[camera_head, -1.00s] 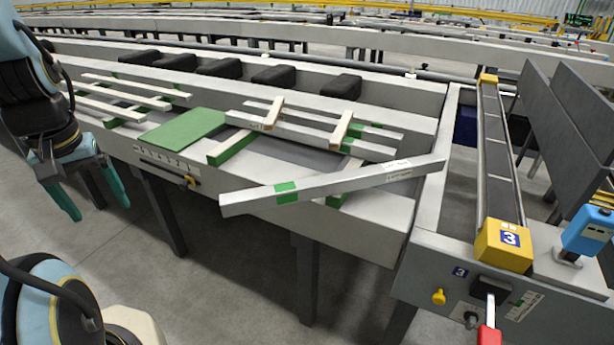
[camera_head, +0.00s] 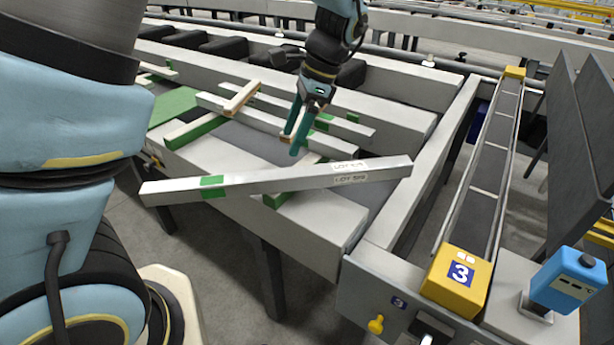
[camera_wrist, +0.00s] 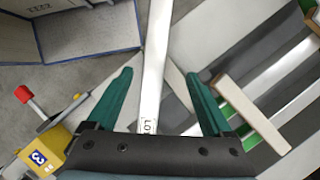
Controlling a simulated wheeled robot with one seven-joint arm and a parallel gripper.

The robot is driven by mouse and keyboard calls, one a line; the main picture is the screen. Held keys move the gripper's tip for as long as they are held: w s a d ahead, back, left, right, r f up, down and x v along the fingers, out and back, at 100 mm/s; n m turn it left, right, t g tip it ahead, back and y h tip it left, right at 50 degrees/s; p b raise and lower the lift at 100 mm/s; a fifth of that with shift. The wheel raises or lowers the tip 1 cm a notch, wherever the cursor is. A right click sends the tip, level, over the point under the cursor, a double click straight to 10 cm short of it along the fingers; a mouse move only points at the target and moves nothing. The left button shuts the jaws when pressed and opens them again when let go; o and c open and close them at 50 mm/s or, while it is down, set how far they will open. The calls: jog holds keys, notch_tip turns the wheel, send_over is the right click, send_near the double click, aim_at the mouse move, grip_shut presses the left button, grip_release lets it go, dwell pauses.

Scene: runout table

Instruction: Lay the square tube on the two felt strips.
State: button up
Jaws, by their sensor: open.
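The square tube (camera_head: 240,184) is long and silver-grey, with a green band and LOT labels. It lies askew across the table's front edge, its left end sticking out past that edge and its right end near the side beam. Two pale, green-sided strips, apparently the felt strips, show at the left (camera_head: 195,130) and partly under the tube (camera_head: 276,199). My gripper (camera_head: 290,147) is open and empty, with teal fingers pointing down, behind the tube in the head view. In the wrist view, the tube (camera_wrist: 156,50) runs between the spread fingers (camera_wrist: 158,85); whether they are level with it is unclear.
Pale bars (camera_head: 268,118) with wooden spacers (camera_head: 241,98) on them lie behind the tube. A green mat (camera_head: 173,105) is at the left. A yellow post marked 3 (camera_head: 456,280) and a blue box (camera_head: 570,283) stand at the right.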

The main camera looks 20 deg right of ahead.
aim_at(283, 173)
jog(key=shift+s+d+f, duration=0.1)
jog(key=shift+s+d, duration=0.05)
jog(key=shift+d, duration=0.3)
jog(key=shift+a+f, duration=0.1)
jog(key=shift+f, duration=0.3)
jog(key=x, duration=0.4)
jog(key=shift+a+f+p, duration=0.1)
jog(key=shift+f+p, duration=0.05)
jog(key=shift+p, duration=0.25)
jog(key=shift+s+p+x, duration=0.2)
jog(key=shift+p+x, duration=0.2)
jog(key=shift+x, duration=0.95)
jog(key=shift+s+p+x, duration=0.2)
jog(key=shift+p+x, duration=0.15)
jog(key=shift+x, duration=0.95)
jog(key=shift+a, duration=0.2)
jog(key=shift+c, duration=0.2)
grip_shut()
